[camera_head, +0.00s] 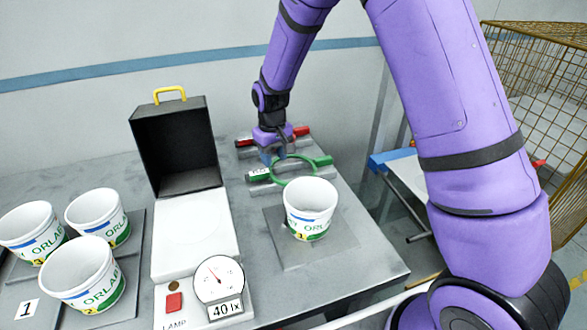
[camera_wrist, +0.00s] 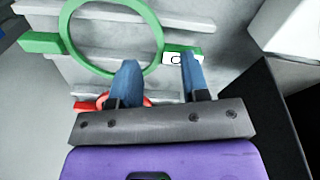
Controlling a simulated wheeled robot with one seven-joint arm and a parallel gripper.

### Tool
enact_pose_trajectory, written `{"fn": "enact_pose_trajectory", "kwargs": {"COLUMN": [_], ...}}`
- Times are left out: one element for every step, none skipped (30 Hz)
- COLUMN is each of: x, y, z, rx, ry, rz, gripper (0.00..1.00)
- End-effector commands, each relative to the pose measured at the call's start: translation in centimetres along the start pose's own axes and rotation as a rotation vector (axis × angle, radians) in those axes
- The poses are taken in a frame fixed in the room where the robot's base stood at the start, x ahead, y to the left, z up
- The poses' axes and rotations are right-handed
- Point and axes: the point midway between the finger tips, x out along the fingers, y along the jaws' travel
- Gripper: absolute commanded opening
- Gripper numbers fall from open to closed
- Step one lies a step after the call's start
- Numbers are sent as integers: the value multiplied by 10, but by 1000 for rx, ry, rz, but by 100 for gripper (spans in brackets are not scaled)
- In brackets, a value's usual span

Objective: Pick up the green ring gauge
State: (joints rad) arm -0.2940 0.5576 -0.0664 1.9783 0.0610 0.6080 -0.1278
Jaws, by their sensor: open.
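The green ring gauge (camera_head: 274,173) lies on a grey stepped rack at the back of the table, with a handle on each side of its ring and a white label on the left handle. In the wrist view the ring (camera_wrist: 66,49) is at the top, with its labelled handle (camera_wrist: 197,50) on the right. My gripper (camera_head: 279,158) is open and empty, just behind the ring in the head view. In the wrist view its blue fingers (camera_wrist: 157,70) are apart near the labelled side, not gripping it.
A red gauge (camera_head: 301,131) lies behind the green one, partly hidden by my gripper. A white cup (camera_head: 311,206) stands in front of the ring. A black box (camera_head: 176,150) with a dial gauge (camera_head: 219,279) is to the left, beside several cups (camera_head: 84,273). A wire cage (camera_head: 545,75) is at the right.

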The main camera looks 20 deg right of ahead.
Motion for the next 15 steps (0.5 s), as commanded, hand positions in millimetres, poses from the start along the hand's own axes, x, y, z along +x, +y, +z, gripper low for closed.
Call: {"fn": "enact_pose_trajectory", "kwargs": {"x": [8,12,16,18,20,22,23,24,27,29,32,37,42,46,51], "y": [0,0,0,0,0,0,0,0,1,1,1,2,2,2,3], "z": [0,0,0,0,0,0,0,-1,-1,-2,-2,-4,-5,-6,-8], "rx": [0,0,0,0,0,1,1,1,1,1,2,2,2,2,2], "ry": [-3,-2,-1,-1,-1,-1,0,0,0,0,-1,-2,-3,-3,-2], "rz": [0,0,0,0,0,0,0,0,0,0,0,-1,0,0,0], "gripper": [42,42,42,42,42,42,42,42,42,42,42,42,42,42,42]}}
